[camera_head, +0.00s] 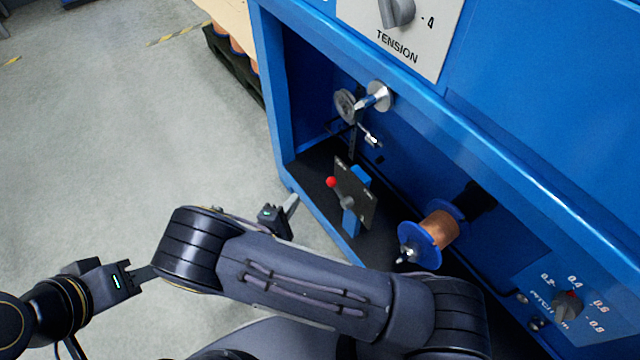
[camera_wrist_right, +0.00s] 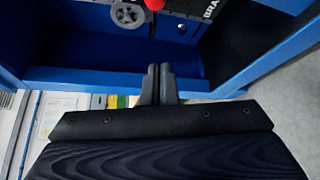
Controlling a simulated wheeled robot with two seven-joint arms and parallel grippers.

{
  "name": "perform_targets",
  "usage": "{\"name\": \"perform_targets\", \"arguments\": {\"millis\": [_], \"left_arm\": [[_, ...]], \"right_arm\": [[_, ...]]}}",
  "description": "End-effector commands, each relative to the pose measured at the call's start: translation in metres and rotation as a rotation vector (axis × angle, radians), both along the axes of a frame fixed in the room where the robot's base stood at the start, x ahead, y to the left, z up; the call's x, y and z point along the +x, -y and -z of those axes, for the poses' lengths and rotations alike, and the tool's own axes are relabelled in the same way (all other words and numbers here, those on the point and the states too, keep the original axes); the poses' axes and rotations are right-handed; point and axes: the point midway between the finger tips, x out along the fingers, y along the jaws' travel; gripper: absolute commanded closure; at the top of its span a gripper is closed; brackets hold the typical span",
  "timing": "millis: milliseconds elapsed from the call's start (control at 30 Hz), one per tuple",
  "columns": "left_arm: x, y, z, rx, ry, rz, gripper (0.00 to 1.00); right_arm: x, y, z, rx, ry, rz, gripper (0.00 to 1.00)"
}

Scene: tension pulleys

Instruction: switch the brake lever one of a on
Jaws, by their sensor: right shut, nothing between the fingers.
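The brake lever has a red ball knob (camera_head: 331,182) and a grey round hub (camera_head: 347,202), mounted on a dark plate (camera_head: 365,210) inside the blue machine. In the right wrist view the red knob (camera_wrist_right: 155,4) is cut off at the top edge, beside the grey hub (camera_wrist_right: 128,13) and a plate with partial lettering "BRA". My right gripper (camera_head: 292,203) is shut and empty, just outside the opening, left of and below the lever, apart from it. Its closed fingers (camera_wrist_right: 159,84) point toward the lever. My left gripper (camera_head: 146,272) is far left over the floor; its finger opening is unclear.
The machine's blue frame edge (camera_head: 272,100) borders the opening. A copper spool with blue flanges (camera_head: 438,231) and a pulley (camera_head: 378,96) are near the lever. A tension dial (camera_head: 397,12) and pitch dial (camera_head: 567,305) are on the front.

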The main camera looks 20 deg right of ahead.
Motion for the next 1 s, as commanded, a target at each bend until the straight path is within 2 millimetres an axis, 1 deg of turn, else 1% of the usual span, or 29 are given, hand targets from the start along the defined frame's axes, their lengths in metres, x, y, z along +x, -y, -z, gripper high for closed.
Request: {"name": "perform_targets", "arguments": {"millis": [133,267,600,667,700,800,1000], "left_arm": [[0.0,0.0,0.002,0.0,0.0,0.0,0.64],[0.0,0.0,0.008,0.0,0.0,0.0,0.64],[0.0,0.0,0.031,0.0,0.0,0.0,0.64],[0.0,0.0,0.034,0.0,0.0,0.0,0.64],[0.0,0.0,0.035,0.0,0.0,0.0,0.64],[0.0,0.0,0.038,0.0,0.0,0.0,0.64],[0.0,0.0,0.041,0.0,0.0,0.0,0.64]], "right_arm": [[0.003,0.003,0.002,0.001,0.0,0.0,1.0],[0.015,0.014,0.006,0.001,0.0,0.001,1.0],[0.069,0.06,0.019,0.002,0.001,0.002,1.0],[0.077,0.068,0.02,0.002,0.0,0.002,1.0],[0.068,0.069,0.016,-0.001,-0.002,-0.002,1.0],[0.056,0.076,0.01,0.001,0.0,-0.003,1.0],[0.044,0.084,0.005,0.004,0.0,-0.002,1.0]]}}
